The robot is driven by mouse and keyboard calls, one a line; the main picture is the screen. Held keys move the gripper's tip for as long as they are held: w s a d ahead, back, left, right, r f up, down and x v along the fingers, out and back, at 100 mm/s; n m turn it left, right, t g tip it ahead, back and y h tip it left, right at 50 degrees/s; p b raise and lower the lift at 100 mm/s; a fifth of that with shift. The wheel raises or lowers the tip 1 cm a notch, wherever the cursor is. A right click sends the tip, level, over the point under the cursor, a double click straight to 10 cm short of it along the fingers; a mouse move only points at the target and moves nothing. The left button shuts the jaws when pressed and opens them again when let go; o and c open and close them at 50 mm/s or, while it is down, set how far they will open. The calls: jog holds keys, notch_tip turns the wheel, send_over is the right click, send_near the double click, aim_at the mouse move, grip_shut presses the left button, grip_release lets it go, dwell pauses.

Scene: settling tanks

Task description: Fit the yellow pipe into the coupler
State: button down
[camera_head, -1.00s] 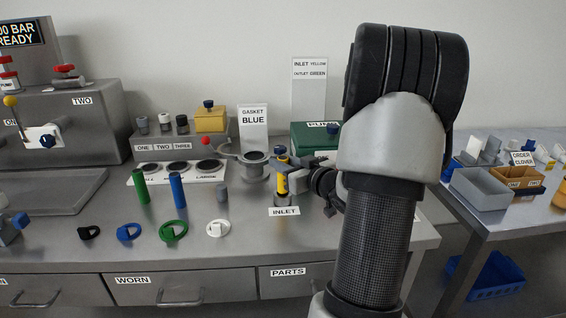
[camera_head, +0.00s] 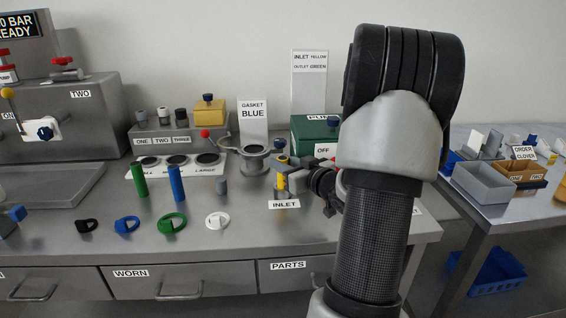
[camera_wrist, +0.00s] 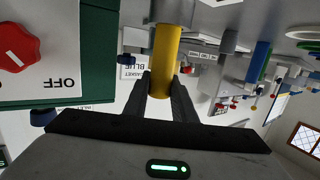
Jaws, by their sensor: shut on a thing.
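The yellow pipe (camera_head: 281,181) stands upright above the INLET label at the front of the bench. My gripper (camera_head: 291,175) comes in from the right and is shut on it, with the arm partly covering the view. In the wrist view, which is upside down, the yellow pipe (camera_wrist: 166,58) lies between the two dark fingers of my gripper (camera_wrist: 160,85). Its far end meets the grey coupler (camera_wrist: 172,11). In the head view the grey coupler (camera_head: 284,194) shows just under the pipe. I cannot tell how deep the pipe sits.
The green pump box (camera_head: 312,135) is close behind my gripper. Left of the pipe are a grey flanged fitting (camera_head: 254,165), a blue pipe (camera_head: 177,184) and a green pipe (camera_head: 140,180). Several coloured rings lie along the front. A side table with a grey bin (camera_head: 482,187) stands right.

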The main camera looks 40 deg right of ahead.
jog(key=shift+f+b, duration=0.35)
jog(key=shift+f, duration=0.2)
jog(key=c, duration=1.4)
grip_release()
jog(key=shift+s, duration=0.1)
jog(key=s+r+p, duration=0.1)
jog(key=s, duration=0.4)
jog(key=s+p, duration=0.1)
jog(key=s, duration=0.5)
jog(key=s+r+p, duration=0.1)
jog(key=s, duration=0.5)
jog(key=shift+a+r, duration=0.35)
jog(key=shift+a, duration=0.05)
